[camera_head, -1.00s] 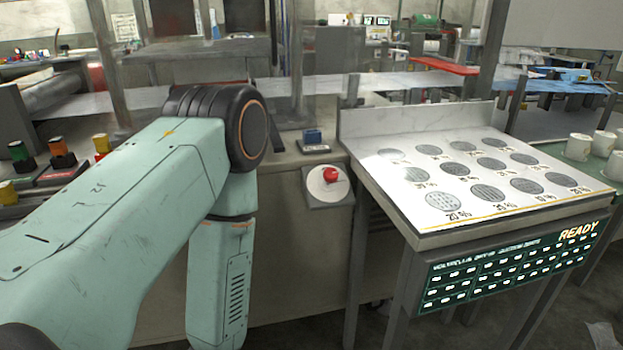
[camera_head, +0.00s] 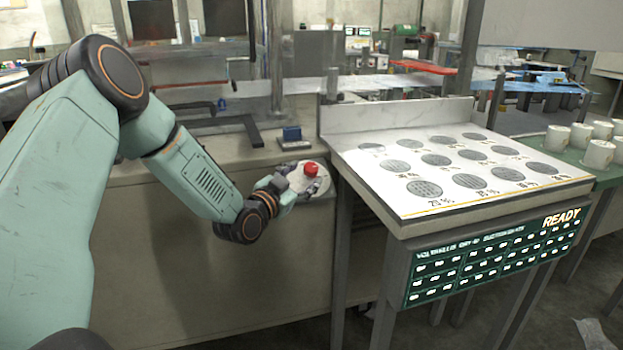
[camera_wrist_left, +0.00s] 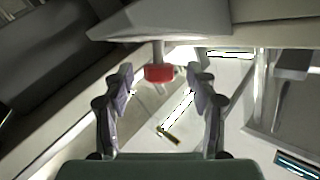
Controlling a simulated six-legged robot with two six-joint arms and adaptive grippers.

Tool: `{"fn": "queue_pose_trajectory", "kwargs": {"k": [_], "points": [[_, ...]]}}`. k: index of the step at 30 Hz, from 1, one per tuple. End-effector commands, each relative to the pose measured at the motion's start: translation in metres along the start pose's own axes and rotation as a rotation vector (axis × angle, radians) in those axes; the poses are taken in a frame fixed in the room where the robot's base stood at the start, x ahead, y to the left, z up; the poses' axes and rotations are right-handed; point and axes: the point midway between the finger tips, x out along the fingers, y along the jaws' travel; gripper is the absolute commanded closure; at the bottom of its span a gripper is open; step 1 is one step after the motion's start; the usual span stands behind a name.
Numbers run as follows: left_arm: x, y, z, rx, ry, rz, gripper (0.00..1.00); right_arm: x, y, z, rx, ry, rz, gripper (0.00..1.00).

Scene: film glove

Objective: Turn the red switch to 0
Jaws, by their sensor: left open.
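In the left wrist view the red switch (camera_wrist_left: 159,73) sits a little beyond and between the two fingertips of my left gripper (camera_wrist_left: 161,83). The fingers are spread, with a gap on each side of the knob. The switch markings cannot be read. My right gripper is not in view.
To the right stands a table (camera_head: 400,213) with a white top of round grey discs and a green READY panel (camera_head: 490,258). White cups (camera_head: 598,153) stand at the far right.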

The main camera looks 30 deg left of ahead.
Motion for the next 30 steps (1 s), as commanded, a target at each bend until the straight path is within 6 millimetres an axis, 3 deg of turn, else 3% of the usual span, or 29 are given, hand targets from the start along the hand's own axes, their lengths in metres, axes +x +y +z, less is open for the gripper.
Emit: {"fn": "queue_pose_trajectory", "kwargs": {"k": [7,18,30], "points": [[0.030,0.003,0.001,0.000,0.000,0.003,0.42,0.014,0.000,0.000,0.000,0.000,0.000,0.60],[0.037,0.005,-0.002,-0.003,0.000,0.006,0.42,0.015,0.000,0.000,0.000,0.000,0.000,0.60],[0.037,0.005,-0.001,-0.003,0.000,0.006,0.76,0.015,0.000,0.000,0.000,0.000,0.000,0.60]]}}
